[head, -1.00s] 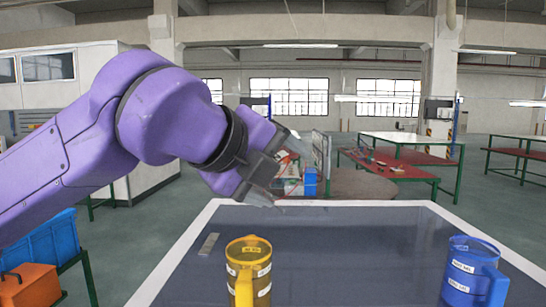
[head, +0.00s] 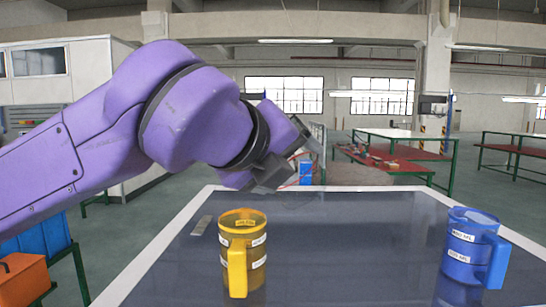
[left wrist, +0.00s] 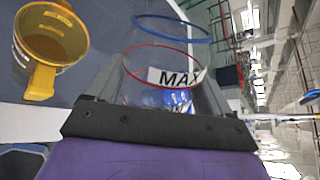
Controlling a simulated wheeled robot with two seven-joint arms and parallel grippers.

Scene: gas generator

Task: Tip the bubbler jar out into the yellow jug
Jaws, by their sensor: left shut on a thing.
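The yellow jug (head: 229,232) stands upright on the dark tabletop, its handle toward me. It also shows in the left wrist view (left wrist: 57,45), at the upper left, open at the top. My left gripper (head: 298,158) is above the table, up and to the right of the jug. In the left wrist view it is shut on the clear bubbler jar (left wrist: 174,78), which has a red ring, a blue ring and a "MAX" label. The jar is apart from the jug in the left wrist view. Its contents and exact tilt are unclear. My right gripper is out of view.
A blue jug (head: 466,248) stands on the right of the table (head: 345,240), with clear tabletop between the two jugs. A small flat grey piece (head: 202,225) lies behind and left of the yellow jug. Blue and orange bins (head: 22,278) stand at the lower left.

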